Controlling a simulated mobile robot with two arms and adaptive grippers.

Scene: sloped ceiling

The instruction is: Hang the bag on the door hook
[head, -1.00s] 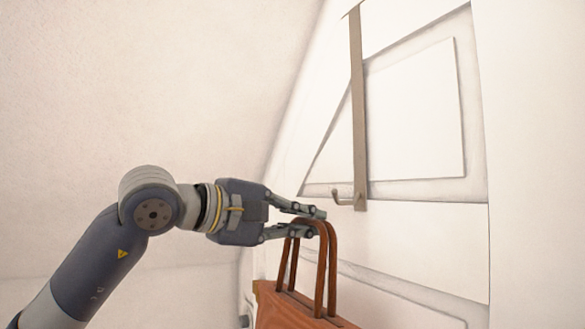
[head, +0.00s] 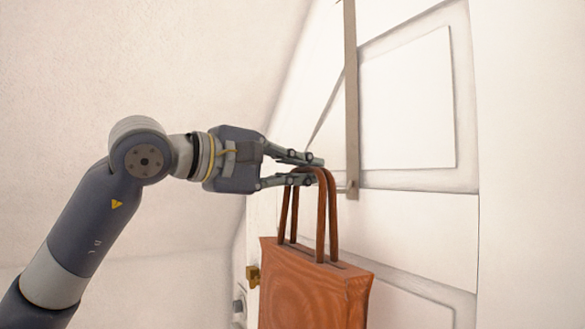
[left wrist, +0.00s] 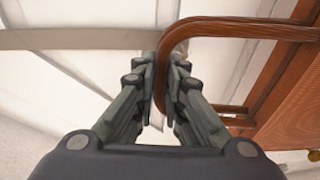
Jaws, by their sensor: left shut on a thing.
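The brown bag (head: 315,285) hangs upright by its two looped handles (head: 321,220) from my left gripper (head: 317,170), in front of the door. My left gripper is shut on the handles near their top; in the left wrist view a handle (left wrist: 245,28) runs between the fingers (left wrist: 166,85), with the bag body (left wrist: 297,110) at right. The door hook (head: 352,110) is a long grey strap on the door, also in the left wrist view (left wrist: 70,39). Its lower end is just right of the handles and slightly below the fingertips. My right gripper is not in view.
The white panelled door (head: 410,110) stands behind the bag. A brass door knob (head: 253,275) shows just left of the bag. A sloped white ceiling (head: 170,60) rises at left.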

